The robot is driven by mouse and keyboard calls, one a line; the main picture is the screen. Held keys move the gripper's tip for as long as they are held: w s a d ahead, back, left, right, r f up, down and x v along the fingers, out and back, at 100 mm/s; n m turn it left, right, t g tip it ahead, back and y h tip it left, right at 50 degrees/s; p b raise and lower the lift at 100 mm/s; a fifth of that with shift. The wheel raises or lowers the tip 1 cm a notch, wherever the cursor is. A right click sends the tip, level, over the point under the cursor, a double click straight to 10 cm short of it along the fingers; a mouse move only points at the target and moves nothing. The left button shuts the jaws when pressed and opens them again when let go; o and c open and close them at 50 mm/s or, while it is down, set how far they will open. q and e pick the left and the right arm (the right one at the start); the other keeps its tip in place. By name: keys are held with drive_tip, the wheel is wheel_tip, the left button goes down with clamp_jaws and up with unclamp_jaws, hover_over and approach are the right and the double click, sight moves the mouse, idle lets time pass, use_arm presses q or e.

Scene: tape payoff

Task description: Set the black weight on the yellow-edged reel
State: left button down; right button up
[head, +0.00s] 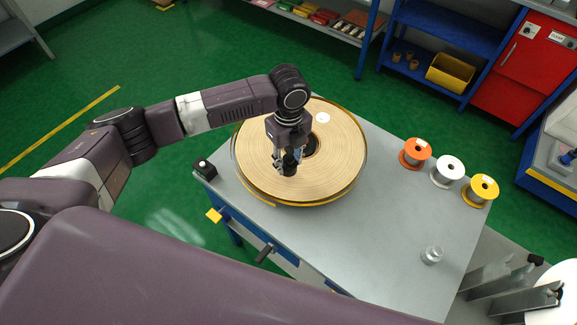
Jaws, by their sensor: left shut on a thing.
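The large tan reel (335,165) with a yellow edge lies flat on the grey table, with a dark hole near its middle and a white round label on its far side. My left gripper (287,163) points down over the reel, just left of its centre hole. It is shut on a small dark cylinder, which looks like the black weight (290,167). The fingers partly hide it, and I cannot tell whether its bottom touches the reel. My right gripper is not in view.
Three spools, orange (415,154), white (447,171) and yellow (482,190), stand along the table's right side. A silver weight (432,255) stands near the front right. The table (350,245) is bare in front of the reel.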

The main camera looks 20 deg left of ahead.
sight(289, 167)
use_arm(q)
wheel_tip(289, 167, down, 3)
drive_tip(key=shift+f+p, duration=0.2)
drive_tip(key=shift+p, duration=0.1)
drive_tip(key=shift+f, duration=0.2)
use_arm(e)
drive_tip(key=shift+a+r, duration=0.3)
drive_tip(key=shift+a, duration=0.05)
use_arm(q)
drive_tip(key=shift+f, duration=0.15)
drive_tip(key=c, duration=1.4)
unclamp_jaws()
drive_tip(key=shift+s, duration=0.1)
drive_tip(key=shift+o, duration=0.2)
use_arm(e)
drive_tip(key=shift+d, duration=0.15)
